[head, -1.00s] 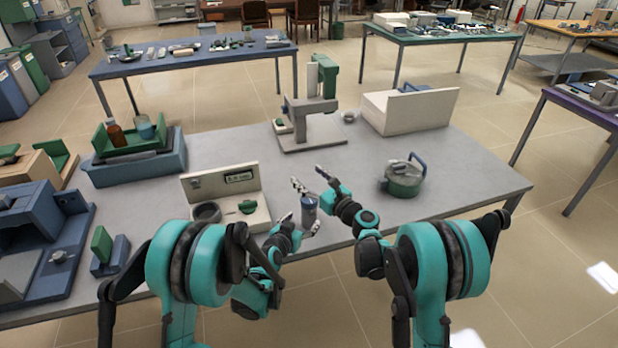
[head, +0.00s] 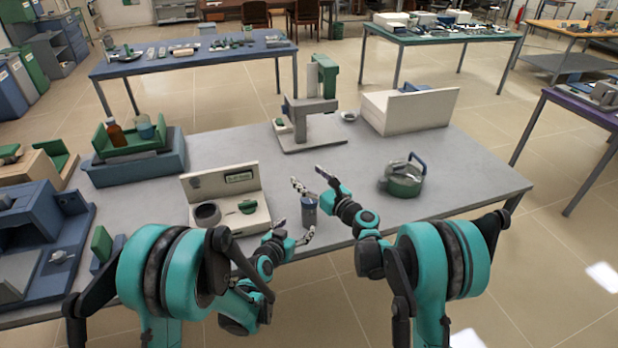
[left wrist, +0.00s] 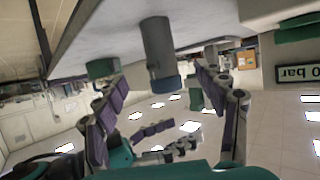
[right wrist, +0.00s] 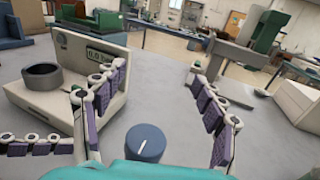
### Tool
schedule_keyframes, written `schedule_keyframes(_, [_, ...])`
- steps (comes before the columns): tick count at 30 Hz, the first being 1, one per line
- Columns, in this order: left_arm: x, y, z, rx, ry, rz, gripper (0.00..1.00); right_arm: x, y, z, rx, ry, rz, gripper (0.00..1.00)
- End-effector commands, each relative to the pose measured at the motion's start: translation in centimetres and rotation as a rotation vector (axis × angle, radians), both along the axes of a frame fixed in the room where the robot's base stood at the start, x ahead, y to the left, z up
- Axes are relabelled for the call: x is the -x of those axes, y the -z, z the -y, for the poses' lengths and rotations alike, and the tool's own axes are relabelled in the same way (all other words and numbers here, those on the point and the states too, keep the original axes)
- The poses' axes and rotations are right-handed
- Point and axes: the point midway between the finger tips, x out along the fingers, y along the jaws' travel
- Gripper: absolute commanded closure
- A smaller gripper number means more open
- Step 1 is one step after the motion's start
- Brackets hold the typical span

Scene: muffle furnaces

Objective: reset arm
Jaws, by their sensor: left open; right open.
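A small grey cylinder with a blue top (head: 309,211) stands upright near the front edge of the grey table. My left gripper (head: 297,233) is open and empty, low in front of the cylinder and to its left. In the left wrist view the cylinder (left wrist: 157,45) appears upside down, beyond and between the spread fingers (left wrist: 163,92). My right gripper (head: 311,180) is open and empty, just behind and above the cylinder. In the right wrist view the cylinder's blue top (right wrist: 146,142) is below and between the spread fingers (right wrist: 146,90).
A beige device with a display (head: 240,180) and a dark round pot (head: 208,214) is left of the grippers. A green lidded pot (head: 404,186) stands to the right. A grey press-like stand (head: 312,130) and a white box (head: 410,112) are behind. The table's middle (head: 365,160) is clear.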

Motion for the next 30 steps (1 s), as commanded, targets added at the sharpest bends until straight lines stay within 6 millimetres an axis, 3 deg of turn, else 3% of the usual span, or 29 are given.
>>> schedule_keyframes(11, [0.0,0.0,0.0,0.0,0.0,-0.001,0.29,0.0,0.2,0.0,0.004,0.0,0.002,0.3])
schedule_keyframes(16, [0.8,-1.5,-0.6,-0.006,-0.008,-0.03,0.29,1.6,-1.4,0.0,0.154,-0.018,0.056,0.3])
schedule_keyframes(20, [2.8,-4.1,-1.9,-0.015,-0.026,-0.09,0.29,5.0,-3.5,0.3,0.454,-0.068,0.162,0.3])
schedule_keyframes(24, [6.1,-6.6,-3.6,-0.029,-0.057,-0.169,0.29,10.2,-4.9,1.3,0.835,-0.16,0.295,0.3])
schedule_keyframes(30, [11.9,-9.1,-6.3,-0.049,-0.119,-0.283,0.29,18.4,-4.9,4.3,1.357,-0.348,0.47,0.3])
